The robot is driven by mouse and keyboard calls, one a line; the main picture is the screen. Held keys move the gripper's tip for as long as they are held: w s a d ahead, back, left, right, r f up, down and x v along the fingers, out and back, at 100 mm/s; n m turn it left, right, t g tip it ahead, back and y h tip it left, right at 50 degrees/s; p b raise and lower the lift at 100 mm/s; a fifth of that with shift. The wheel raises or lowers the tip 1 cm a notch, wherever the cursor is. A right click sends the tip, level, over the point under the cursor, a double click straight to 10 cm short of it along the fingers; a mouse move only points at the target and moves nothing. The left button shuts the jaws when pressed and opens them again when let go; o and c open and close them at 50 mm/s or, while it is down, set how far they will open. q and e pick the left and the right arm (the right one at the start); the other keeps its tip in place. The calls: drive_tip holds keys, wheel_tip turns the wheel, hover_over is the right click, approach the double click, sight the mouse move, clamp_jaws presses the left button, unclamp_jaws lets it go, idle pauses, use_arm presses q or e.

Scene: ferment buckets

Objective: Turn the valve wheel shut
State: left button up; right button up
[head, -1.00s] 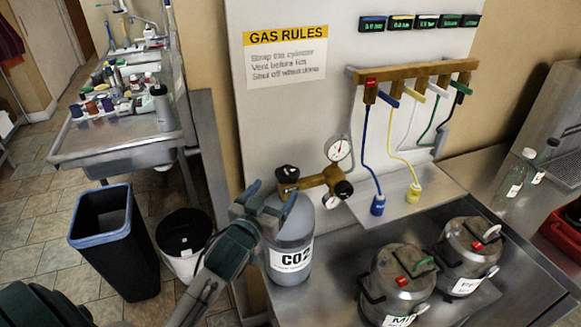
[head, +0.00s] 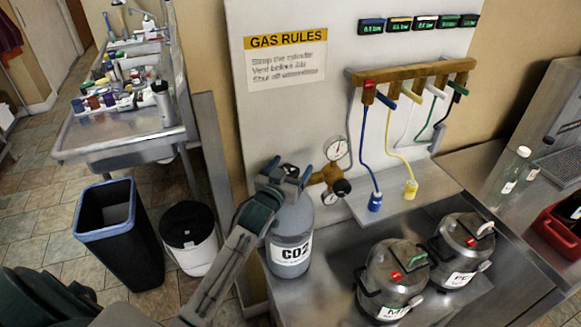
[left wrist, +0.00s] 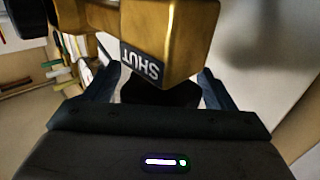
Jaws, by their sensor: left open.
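The grey CO2 cylinder (head: 290,240) stands upright on the steel bench, with a brass valve and regulator on top. Its black valve wheel (head: 289,170) is partly hidden by my left gripper (head: 288,175), which is open at the cylinder's top with a finger on either side. In the left wrist view, the dark wheel (left wrist: 160,92) lies between the open fingers of my left gripper (left wrist: 157,90), below a brass block (left wrist: 170,40) with a SHUT label. I cannot tell whether the fingers touch the wheel. My right gripper is not in view.
Two gauges (head: 335,148) sit right of the valve. Two steel kegs (head: 393,275) stand on the bench to the right. A brass manifold (head: 412,75) with coloured hoses hangs on the panel behind. A dark bin (head: 120,235) and white bucket (head: 188,238) stand on the floor at left.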

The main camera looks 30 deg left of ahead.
use_arm(q)
drive_tip(key=c, duration=1)
